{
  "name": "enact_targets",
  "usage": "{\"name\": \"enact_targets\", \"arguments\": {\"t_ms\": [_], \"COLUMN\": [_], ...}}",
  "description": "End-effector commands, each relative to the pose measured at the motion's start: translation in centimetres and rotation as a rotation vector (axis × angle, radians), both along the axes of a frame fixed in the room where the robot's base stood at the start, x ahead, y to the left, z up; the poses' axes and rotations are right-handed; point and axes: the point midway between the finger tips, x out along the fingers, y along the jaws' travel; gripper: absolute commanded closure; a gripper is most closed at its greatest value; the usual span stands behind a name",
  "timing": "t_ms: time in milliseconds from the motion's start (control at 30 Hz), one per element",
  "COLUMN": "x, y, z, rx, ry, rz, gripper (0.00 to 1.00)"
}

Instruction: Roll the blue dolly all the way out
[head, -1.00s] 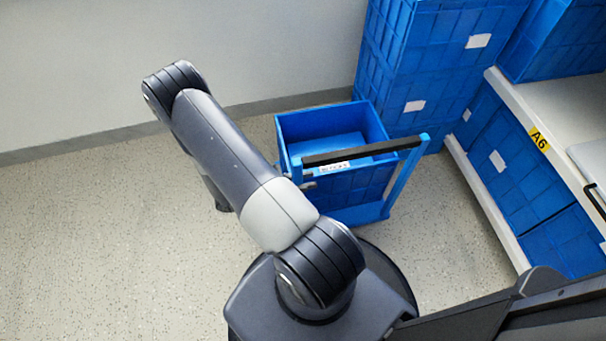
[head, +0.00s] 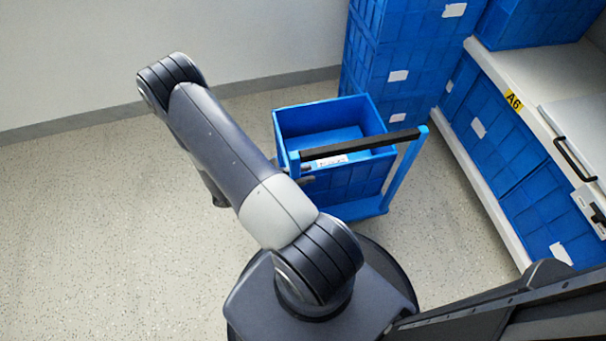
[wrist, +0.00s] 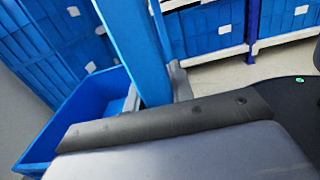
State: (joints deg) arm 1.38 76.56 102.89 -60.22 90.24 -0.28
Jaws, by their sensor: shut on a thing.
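The blue dolly (head: 370,209) stands on the floor in front of me, carrying an open blue bin (head: 352,180) with a white label. Its upright handle frame has blue side posts and a black crossbar (head: 360,147). In the head view my gripper (head: 306,173) is at the left post, mostly hidden by my arm. In the wrist view the blue post (wrist: 135,45) stands between the fingers of my gripper (wrist: 158,92), and the jaws are shut on it. The bin (wrist: 75,115) shows at the left there. The dolly's wheels are hidden.
A tall stack of blue crates (head: 390,75) stands behind the dolly, near the wall (head: 180,35). A white shelf marked A6 (head: 513,100) with blue crates runs along the right. The floor (head: 90,210) at the left is clear.

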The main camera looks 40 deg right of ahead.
Motion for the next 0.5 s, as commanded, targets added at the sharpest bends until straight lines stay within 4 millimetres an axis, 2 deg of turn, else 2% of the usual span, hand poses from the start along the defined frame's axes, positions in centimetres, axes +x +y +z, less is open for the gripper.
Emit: {"name": "enact_targets", "arguments": {"t_ms": [200,233,500], "x": [-0.49,-0.5,-0.4], "y": [0.21,0.22,0.16], "z": [-0.13,-0.14,-0.1], "rx": [0.003,0.003,0.002], "ry": [0.005,0.005,0.005], "rz": [-0.011,-0.01,-0.008], "gripper": [1.0,0.76,0.55]}}
